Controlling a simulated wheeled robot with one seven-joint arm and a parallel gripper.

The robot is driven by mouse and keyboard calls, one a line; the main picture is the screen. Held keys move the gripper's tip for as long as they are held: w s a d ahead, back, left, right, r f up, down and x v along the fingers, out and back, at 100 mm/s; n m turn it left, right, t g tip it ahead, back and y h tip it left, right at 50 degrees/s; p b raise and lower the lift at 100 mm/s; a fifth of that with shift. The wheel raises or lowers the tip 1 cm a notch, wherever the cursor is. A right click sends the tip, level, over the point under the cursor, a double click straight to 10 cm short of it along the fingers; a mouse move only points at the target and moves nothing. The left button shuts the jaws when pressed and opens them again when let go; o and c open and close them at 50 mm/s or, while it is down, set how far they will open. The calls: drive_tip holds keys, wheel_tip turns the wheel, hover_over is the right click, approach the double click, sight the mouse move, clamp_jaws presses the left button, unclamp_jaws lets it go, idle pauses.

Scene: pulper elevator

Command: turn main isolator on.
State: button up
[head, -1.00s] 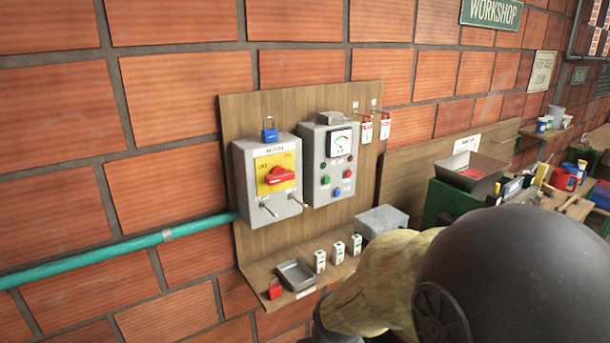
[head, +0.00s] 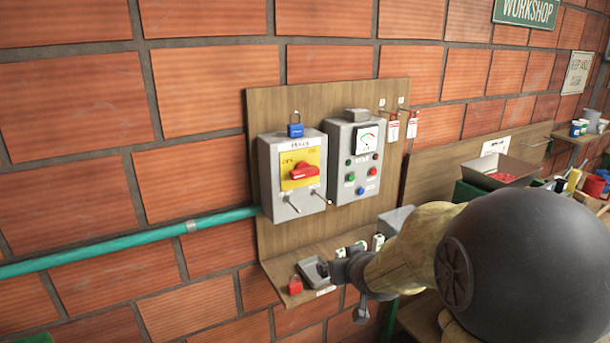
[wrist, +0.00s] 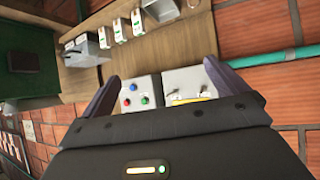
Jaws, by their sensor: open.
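The main isolator is a grey box (head: 269,185) with a yellow plate (head: 313,158) and a red rotary handle (head: 299,173), lying nearly level, in the head view.
A blue padlock (head: 295,130) hangs above the isolator. A control box (head: 340,150) with a gauge and buttons adjoins it on the right. Below, a shelf holds a red padlock (head: 295,285) and a grey tray (head: 312,268). A green pipe (head: 120,249) runs left.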

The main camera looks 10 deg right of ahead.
sight(307, 173)
drive_tip(key=w+r+n+t+y, duration=0.3)
drive_tip(key=w+r+t+y, duration=0.2)
drive_tip(key=r, duration=0.7)
drive_tip(key=shift+w+d+r+t+y+b, duration=0.2)
drive_tip(key=shift+w+t+y+b, duration=0.4)
drive_tip(key=shift+w, duration=0.55)
drive_tip(key=p+x, duration=0.6)
drive_tip(key=x, duration=1.1)
drive_tip(key=shift+w+d, duration=0.1)
drive_tip(key=shift+w, duration=0.2)
drive_tip(key=c, duration=1)
